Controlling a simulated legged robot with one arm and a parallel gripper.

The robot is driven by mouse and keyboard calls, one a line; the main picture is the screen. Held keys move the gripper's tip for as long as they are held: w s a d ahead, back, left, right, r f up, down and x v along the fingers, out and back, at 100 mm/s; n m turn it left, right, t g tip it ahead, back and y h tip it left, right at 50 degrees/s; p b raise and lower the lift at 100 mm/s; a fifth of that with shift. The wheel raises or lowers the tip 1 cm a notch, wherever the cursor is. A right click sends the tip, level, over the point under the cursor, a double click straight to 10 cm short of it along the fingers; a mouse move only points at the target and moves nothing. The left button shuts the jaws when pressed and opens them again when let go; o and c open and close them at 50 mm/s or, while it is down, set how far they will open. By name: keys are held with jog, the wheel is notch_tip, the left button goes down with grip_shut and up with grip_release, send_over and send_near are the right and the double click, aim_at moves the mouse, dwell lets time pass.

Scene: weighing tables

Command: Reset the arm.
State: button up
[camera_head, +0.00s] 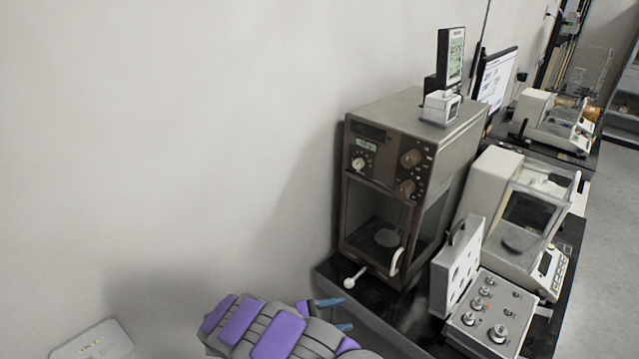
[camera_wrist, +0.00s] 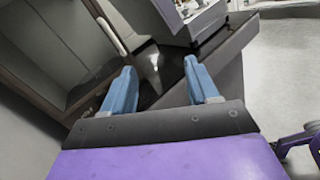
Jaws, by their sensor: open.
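My arm's purple and grey end reaches in from the bottom of the head view. My gripper (camera_head: 332,314) has two blue fingers just in front of the dark table's near corner. In the wrist view my gripper (camera_wrist: 163,88) is open, its fingers apart with nothing between them. Beyond the fingers is the dark table top (camera_wrist: 225,32). The brown balance (camera_head: 385,185) stands on the table to the right of the gripper in the head view; its front glass chamber also shows at the left of the wrist view (camera_wrist: 60,40).
A weight set (camera_head: 490,315) with an upright lid and a white balance (camera_head: 510,220) stand further right. A plain wall (camera_head: 150,130) fills the left. Grey floor (camera_wrist: 285,70) is clear at right.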

jog(key=s+d+r+m+g+y, duration=0.1)
jog(key=s+d+r+m+g, duration=0.15)
jog(key=d+r, duration=0.35)
jog(key=s+d+r+m+g+y, duration=0.1)
jog(key=d+r+m+g, duration=0.3)
jog(key=d+r, duration=0.15)
jog(key=s+d+r+m+g+y, duration=0.3)
jog(key=s+d+r+m+y, duration=0.15)
jog(key=s+d+r, duration=0.35)
jog(key=s+a+m+t+y, duration=0.1)
jog(key=s+a+m+y, duration=0.1)
jog(key=s, duration=0.5)
jog(key=s+a+r+m+t+y, duration=0.1)
jog(key=s+a+y, duration=0.3)
jog(key=s, duration=0.4)
jog(key=s+a+m+t+y, duration=0.2)
jog(key=s+a+m+y, duration=0.1)
jog(key=s, duration=0.4)
jog(key=shift+s+a+r+y, duration=0.15)
jog(key=shift+a+r+y, duration=0.3)
jog(key=shift+y, duration=0.6)
